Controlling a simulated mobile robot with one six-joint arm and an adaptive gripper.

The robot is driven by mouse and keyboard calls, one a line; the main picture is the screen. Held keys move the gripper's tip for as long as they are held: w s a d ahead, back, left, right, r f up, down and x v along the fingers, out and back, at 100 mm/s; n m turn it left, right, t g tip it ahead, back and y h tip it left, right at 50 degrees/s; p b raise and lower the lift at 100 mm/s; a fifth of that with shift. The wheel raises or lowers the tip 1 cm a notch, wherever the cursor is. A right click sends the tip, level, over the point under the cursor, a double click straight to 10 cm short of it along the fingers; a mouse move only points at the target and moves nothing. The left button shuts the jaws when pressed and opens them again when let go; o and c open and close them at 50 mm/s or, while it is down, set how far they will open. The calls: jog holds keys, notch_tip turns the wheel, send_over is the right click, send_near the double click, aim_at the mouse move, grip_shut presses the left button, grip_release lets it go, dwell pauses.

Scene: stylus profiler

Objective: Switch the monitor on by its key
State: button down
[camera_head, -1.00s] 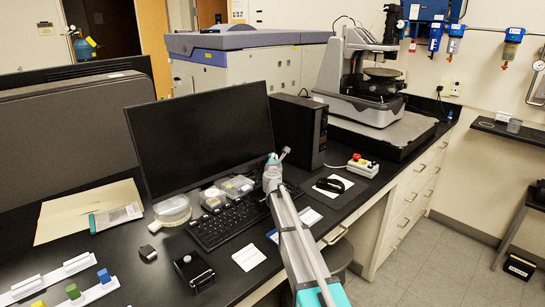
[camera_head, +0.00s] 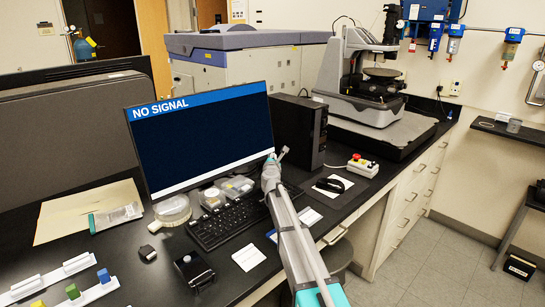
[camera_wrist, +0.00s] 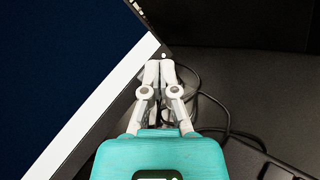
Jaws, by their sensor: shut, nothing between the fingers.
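The monitor (camera_head: 205,140) stands on the black bench and is lit, with a dark blue screen and a "NO SIGNAL" banner along its top. In the wrist view its lit screen (camera_wrist: 50,70) fills the left side. A small white round key (camera_wrist: 164,56) shows on the dark bezel at the monitor's lower right corner. My gripper (camera_wrist: 160,66) is shut and empty, its fingertips together right at that key; I cannot tell whether they still touch it. In the head view my gripper (camera_head: 273,158) is at the monitor's lower right corner.
A black computer tower (camera_head: 298,130) stands right of the monitor. The keyboard (camera_head: 225,220) and several clear containers lie in front of it. Cables (camera_wrist: 205,100) run behind my fingers. A small box with coloured buttons (camera_head: 362,166) sits farther right.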

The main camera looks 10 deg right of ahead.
jog(key=shift+s+d, duration=0.1)
jog(key=shift+s, duration=0.05)
jog(key=shift+s+d+r, duration=0.1)
jog(key=shift+s+d, duration=0.2)
jog(key=shift+s, duration=0.15)
dwell(0.5)
jog(key=shift+s+d+r+p, duration=0.2)
jog(key=shift+s+d, duration=0.3)
jog(key=shift+s, duration=0.15)
jog(key=shift+s+d+r+p, duration=0.15)
jog(key=shift+s+d+p, duration=0.1)
jog(key=shift+s+d, duration=0.35)
jog(key=shift+s+d+r+p, duration=0.2)
jog(key=shift+s+d, duration=0.15)
jog(key=shift+s, duration=0.4)
dwell(0.3)
